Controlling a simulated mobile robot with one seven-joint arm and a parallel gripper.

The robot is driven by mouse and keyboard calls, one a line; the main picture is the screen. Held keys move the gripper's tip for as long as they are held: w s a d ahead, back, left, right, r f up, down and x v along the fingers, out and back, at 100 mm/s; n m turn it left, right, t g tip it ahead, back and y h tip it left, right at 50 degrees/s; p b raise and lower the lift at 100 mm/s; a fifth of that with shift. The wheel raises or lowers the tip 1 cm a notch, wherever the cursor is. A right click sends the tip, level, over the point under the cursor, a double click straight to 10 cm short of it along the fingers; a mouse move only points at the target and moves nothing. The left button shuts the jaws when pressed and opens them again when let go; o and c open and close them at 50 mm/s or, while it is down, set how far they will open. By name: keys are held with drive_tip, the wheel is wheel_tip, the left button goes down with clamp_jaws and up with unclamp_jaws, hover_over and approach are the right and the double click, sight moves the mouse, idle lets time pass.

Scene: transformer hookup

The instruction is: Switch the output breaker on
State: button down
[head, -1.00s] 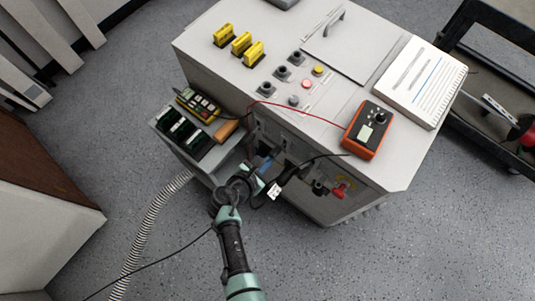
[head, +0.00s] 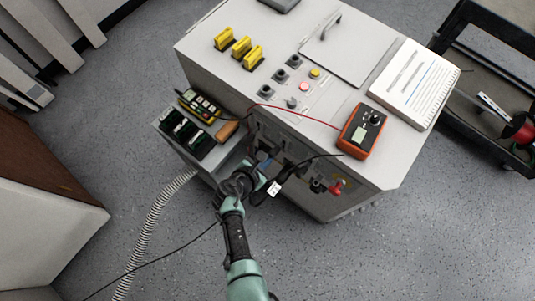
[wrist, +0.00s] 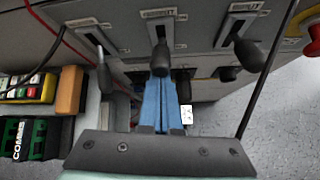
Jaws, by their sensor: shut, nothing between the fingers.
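The front of the grey transformer cabinet (head: 330,200) carries a row of three breaker levers, seen close in the wrist view: a left lever (wrist: 104,75), a middle lever (wrist: 160,58) and a right lever (wrist: 249,53). Each has a dark knob and a slotted plate with a small label. The labels are too blurred to tell which is the output breaker. My gripper (wrist: 162,80) has its blue fingers together and empty, with the tips just below or at the middle knob; I cannot tell if they touch. In the head view my gripper (head: 264,165) is at the cabinet front.
A black cable crosses in front of the right lever. An orange meter (head: 361,131) and a notebook (head: 414,82) lie on the cabinet top. A side shelf at left holds a yellow keyed device (head: 200,106) and green-black blocks (head: 186,133).

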drive_tip(key=shift+w+r, duration=0.15)
drive_tip(key=shift+w, duration=0.05)
wheel_tip(320, 180, down, 4)
drive_tip(key=s+a+b, duration=0.1)
drive_tip(key=b, duration=0.3)
drive_tip(key=p+v, duration=0.4)
drive_tip(key=v, duration=0.6)
drive_tip(key=shift+a+r, duration=0.25)
drive_tip(key=shift+r, duration=0.1)
